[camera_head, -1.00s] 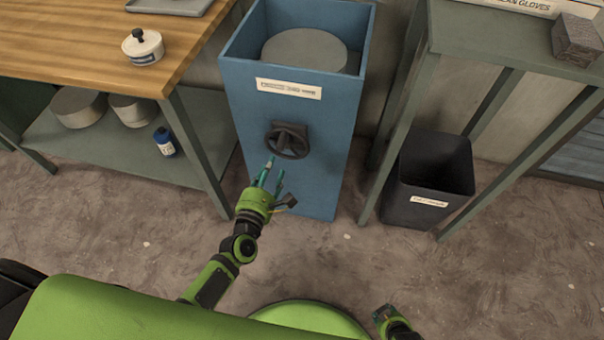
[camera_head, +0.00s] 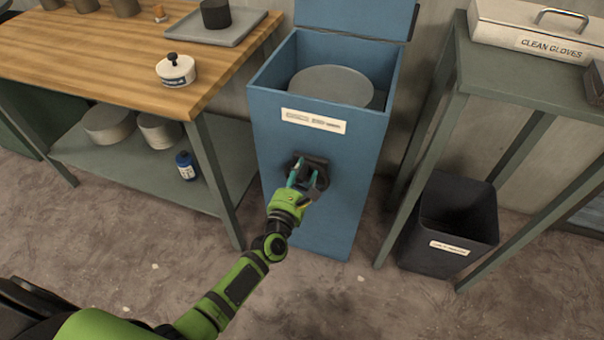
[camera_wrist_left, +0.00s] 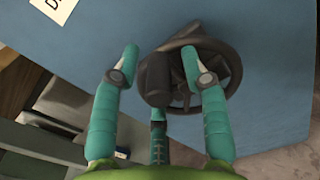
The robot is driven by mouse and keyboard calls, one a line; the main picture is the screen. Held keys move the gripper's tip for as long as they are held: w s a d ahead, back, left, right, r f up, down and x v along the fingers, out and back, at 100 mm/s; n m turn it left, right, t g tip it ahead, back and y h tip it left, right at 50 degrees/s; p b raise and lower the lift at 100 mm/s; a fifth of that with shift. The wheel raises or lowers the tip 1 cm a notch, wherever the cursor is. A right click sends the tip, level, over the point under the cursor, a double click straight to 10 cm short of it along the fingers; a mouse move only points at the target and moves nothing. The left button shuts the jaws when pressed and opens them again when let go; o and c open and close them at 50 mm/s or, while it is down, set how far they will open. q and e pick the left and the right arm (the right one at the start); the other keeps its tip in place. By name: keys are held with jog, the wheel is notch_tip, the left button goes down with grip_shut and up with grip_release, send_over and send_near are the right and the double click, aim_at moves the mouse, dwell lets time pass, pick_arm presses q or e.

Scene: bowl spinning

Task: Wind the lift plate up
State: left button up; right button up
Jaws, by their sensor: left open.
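A blue box cabinet (camera_head: 345,215) stands on the floor with its lid up, and a round grey lift plate (camera_head: 332,84) shows inside it, below the rim. A dark handwheel (camera_head: 320,167) is on its front face, below a white label. My left gripper (camera_head: 303,178) is open at the handwheel and partly covers it. In the left wrist view the teal fingers (camera_wrist_left: 160,65) are spread, with the handwheel (camera_wrist_left: 216,68) just beyond them and behind the right finger. I cannot tell whether a finger touches it. My right gripper is out of view.
A wooden workbench (camera_head: 110,62) with a white lidded pot (camera_head: 176,72) and a tray (camera_head: 217,28) stands left. A green-grey table (camera_head: 520,72) with a glove box (camera_head: 530,30) stands right, a dark bin (camera_head: 450,225) under it. The floor in front is clear.

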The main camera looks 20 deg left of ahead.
pick_arm(q)
jog(key=shift+c, duration=0.4)
grip_shut()
jog(key=shift+d, duration=0.1)
